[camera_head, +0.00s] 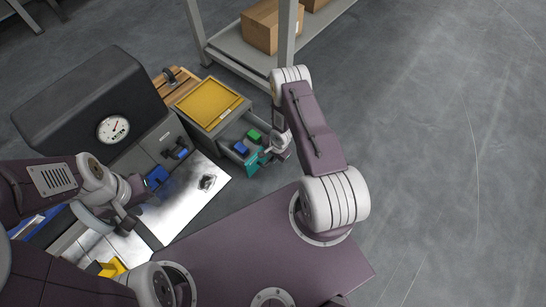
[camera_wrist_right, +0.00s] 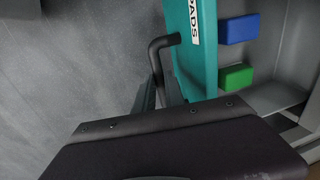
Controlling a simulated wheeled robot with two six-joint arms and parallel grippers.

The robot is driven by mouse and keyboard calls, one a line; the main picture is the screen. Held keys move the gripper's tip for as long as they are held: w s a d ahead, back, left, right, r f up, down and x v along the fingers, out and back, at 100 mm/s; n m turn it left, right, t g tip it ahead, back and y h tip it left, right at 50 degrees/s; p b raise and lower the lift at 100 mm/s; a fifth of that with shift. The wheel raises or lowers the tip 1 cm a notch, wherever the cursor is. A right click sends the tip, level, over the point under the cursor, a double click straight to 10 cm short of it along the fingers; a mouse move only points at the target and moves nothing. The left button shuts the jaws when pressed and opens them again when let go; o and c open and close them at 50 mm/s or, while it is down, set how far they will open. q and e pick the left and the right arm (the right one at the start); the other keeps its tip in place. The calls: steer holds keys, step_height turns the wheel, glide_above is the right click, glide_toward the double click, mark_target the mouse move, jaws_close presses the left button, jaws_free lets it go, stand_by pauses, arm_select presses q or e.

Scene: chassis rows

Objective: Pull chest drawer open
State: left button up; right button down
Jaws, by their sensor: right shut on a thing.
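The chest (camera_head: 181,117) stands beyond the bright metal plate, with a yellow tray on top. Its drawer (camera_head: 232,133) stands out, open, with a teal front (camera_head: 254,164) that reads "PADS" in the right wrist view (camera_wrist_right: 195,70). A blue block (camera_head: 241,147) and a green block (camera_head: 253,136) lie inside. My right gripper (camera_head: 268,153) is shut on the drawer's dark bar handle (camera_wrist_right: 160,43); its fingers are partly hidden in the wrist view. My left gripper (camera_head: 128,205) is over the metal plate, and its jaw opening is unclear.
A dark machine with a round gauge (camera_head: 113,129) stands left of the chest. A blue part (camera_head: 157,177) is near my left gripper. A grey shelf (camera_head: 236,47) with cardboard boxes (camera_head: 262,27) stands behind. The floor (camera_head: 440,150) on the right is clear.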

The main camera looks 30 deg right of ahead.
steer(key=c, duration=1.4)
jaws_free()
step_height(320, 180, up, 9)
steer(key=s+p, duration=0.1)
steer(key=p, duration=0.5)
steer(key=shift+s+d, duration=0.25)
steer(key=shift+d, duration=0.05)
